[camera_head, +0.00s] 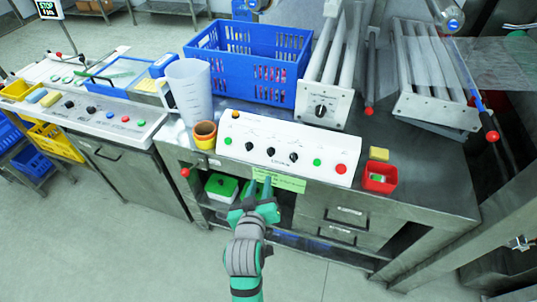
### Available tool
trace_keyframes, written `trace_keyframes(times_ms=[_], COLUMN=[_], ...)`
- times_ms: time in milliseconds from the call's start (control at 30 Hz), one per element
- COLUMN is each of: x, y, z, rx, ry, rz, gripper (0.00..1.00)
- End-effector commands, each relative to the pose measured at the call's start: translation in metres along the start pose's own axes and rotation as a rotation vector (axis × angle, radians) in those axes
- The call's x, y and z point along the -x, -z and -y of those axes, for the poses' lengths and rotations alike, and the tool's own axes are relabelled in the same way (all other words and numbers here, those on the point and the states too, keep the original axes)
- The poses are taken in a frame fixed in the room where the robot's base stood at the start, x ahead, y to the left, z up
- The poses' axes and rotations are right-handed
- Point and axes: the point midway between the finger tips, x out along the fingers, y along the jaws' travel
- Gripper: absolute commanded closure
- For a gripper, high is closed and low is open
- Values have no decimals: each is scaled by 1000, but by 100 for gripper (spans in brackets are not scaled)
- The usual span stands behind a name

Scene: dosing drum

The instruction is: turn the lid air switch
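A white control box (288,145) sits on the metal bench top. Its sloped face carries three black knob switches: a left one (249,147), a middle one (270,152) and a right one (293,157). Their lettering is too small to read, so I cannot tell which is the lid air switch. My gripper (261,182) is in front of the bench, below the box in the picture and apart from the knobs. Its two fingers point toward the box with a narrow gap between them, and nothing shows in it.
Green buttons, a red button (341,169) and an orange one (235,114) share the box. Floor in front is clear.

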Motion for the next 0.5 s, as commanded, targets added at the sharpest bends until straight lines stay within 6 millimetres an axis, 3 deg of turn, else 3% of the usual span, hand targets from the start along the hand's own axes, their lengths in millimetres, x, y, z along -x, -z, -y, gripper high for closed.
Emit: trace_keyframes(times_ms=[33,200,367,500], x=[-5,-13,-19,-35], y=[12,30,35,33], z=[-6,-17,-20,-22], rx=[11,38,45,45], ry=[-10,-30,-35,-37], rz=[0,18,24,26], gripper=[73,73,73,73])
